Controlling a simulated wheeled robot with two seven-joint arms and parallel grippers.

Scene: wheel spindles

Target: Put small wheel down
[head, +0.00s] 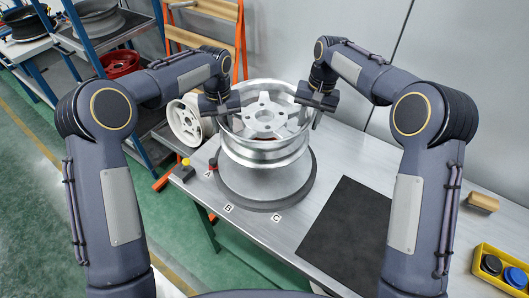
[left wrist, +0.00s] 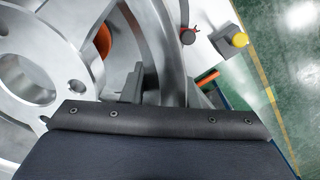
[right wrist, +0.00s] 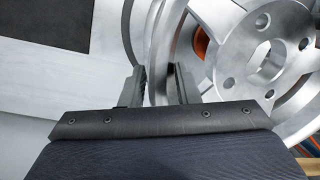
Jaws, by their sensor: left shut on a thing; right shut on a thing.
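A silver multi-spoke wheel (head: 262,150) is upright with its open face up, above a wider grey round base with a dark rim (head: 265,203). I cannot tell whether the wheel rests on the base or hangs just above it. My left gripper (head: 224,118) is shut on the wheel's left rim, and the rim passes between its fingers in the left wrist view (left wrist: 165,88). My right gripper (head: 315,112) is shut on the right rim, which also shows between its fingers in the right wrist view (right wrist: 161,86). The spindle itself is not clearly visible.
A black mat (head: 345,232), a brush (head: 483,202) and a yellow bin (head: 499,266) lie to the right.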

